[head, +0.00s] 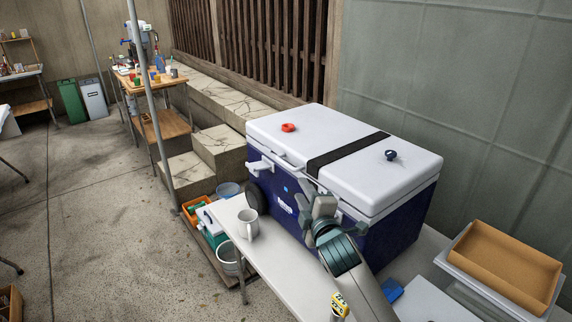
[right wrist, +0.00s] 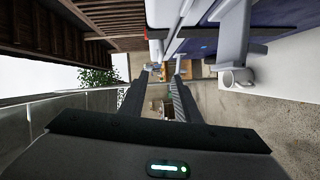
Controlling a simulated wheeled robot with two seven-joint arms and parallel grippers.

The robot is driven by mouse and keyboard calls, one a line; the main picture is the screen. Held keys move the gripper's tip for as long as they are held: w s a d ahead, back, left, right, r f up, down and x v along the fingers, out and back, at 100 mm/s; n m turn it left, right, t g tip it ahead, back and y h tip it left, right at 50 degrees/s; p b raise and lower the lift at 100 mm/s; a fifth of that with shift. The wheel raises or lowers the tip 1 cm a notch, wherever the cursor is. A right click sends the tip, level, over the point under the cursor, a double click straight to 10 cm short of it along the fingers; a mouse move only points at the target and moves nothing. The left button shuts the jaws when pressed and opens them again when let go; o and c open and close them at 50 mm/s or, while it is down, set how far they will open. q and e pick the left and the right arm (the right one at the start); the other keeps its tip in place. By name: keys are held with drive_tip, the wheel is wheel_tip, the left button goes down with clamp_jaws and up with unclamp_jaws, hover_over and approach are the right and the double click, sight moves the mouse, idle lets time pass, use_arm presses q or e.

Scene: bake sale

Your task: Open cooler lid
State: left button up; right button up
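The cooler (head: 395,225) is a large dark blue box on a white table, and its white lid (head: 350,145) is down. A black strap (head: 345,153) crosses the lid. A red ring-like item (head: 288,127) and a dark blue knob-like item (head: 391,155) are on top. My right gripper (head: 318,188) is at the cooler's front, near the lid's front edge. In the right wrist view its two fingers (right wrist: 163,74) are apart with nothing between them, and the cooler's blue side (right wrist: 280,12) shows at the top. Contact with the lid cannot be told. My left gripper is out of view.
A pale mug (head: 247,224) stands on the white table (head: 290,262) left of my right arm. A brown tray (head: 507,262) lies at the right. A grey wall (head: 450,80) rises behind the cooler. A metal pole (head: 150,100) stands at the left.

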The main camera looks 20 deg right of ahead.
sight(287, 166)
drive_tip(key=w+p, duration=0.1)
drive_tip(key=w, duration=0.5)
drive_tip(key=w+f+p, duration=0.1)
drive_tip(key=w, duration=0.4)
drive_tip(key=w+p, duration=0.1)
drive_tip(key=w, duration=0.5)
drive_tip(key=shift+w+d+f, duration=0.3)
drive_tip(key=shift+c, duration=0.6)
clamp_jaws()
